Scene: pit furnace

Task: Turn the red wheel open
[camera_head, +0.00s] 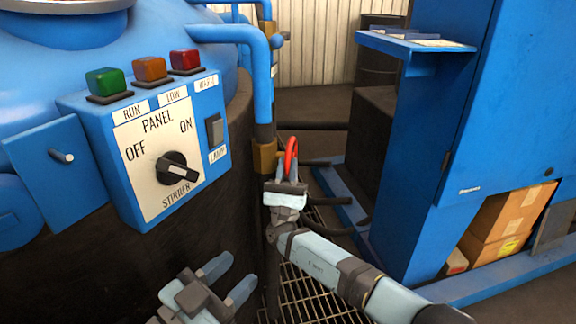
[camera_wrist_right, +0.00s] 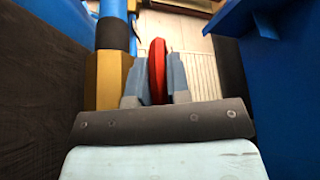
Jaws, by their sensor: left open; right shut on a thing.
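The red wheel (camera_head: 291,157) is seen nearly edge-on in the head view, beside the brass fitting (camera_head: 265,156) on the blue pipe. My right gripper (camera_head: 289,180) reaches it from below and is shut on its rim. In the right wrist view the red wheel (camera_wrist_right: 157,70) stands upright between the two fingers of my right gripper (camera_wrist_right: 157,85), and the brass fitting (camera_wrist_right: 108,78) is just left of it. The fingers hide part of the wheel. My left gripper (camera_head: 228,278) is open and empty at the bottom of the head view, below the control panel and apart from the wheel.
The blue control panel (camera_head: 140,190) with a black knob and green, orange and red buttons is on the left. A tall blue cabinet (camera_head: 480,130) with a ledge stands on the right, with cardboard boxes (camera_head: 505,225) low inside. Metal grating (camera_head: 305,290) covers the floor between.

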